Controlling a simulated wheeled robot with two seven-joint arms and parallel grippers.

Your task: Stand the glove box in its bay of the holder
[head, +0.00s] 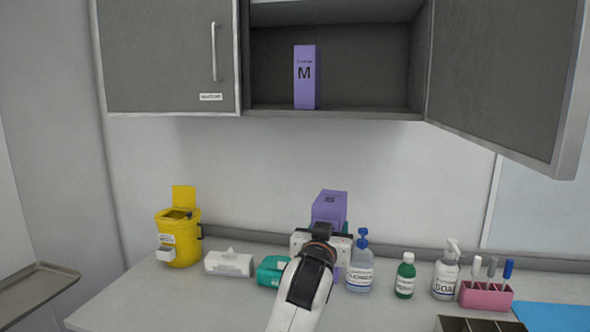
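A purple box marked M (305,85) stands upright on the shelf of the open wall cabinet. A second purple box marked S (329,206) shows above and behind my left gripper (321,232), over the counter. The gripper covers most of its front, and a purple strip shows below the gripper. The fingers are hidden, so I cannot tell whether they close on this box or whether it rests on the counter. A teal box (271,271) lies on the counter just left of my gripper. I cannot make out the holder or its bays. My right gripper is not in view.
The counter (140,300) holds a yellow bin (178,243), a tissue box (229,263), several bottles including a blue-capped one (360,268), and a pink pen rack (486,295). The cabinet's right door (505,75) swings outward. The front left counter is clear.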

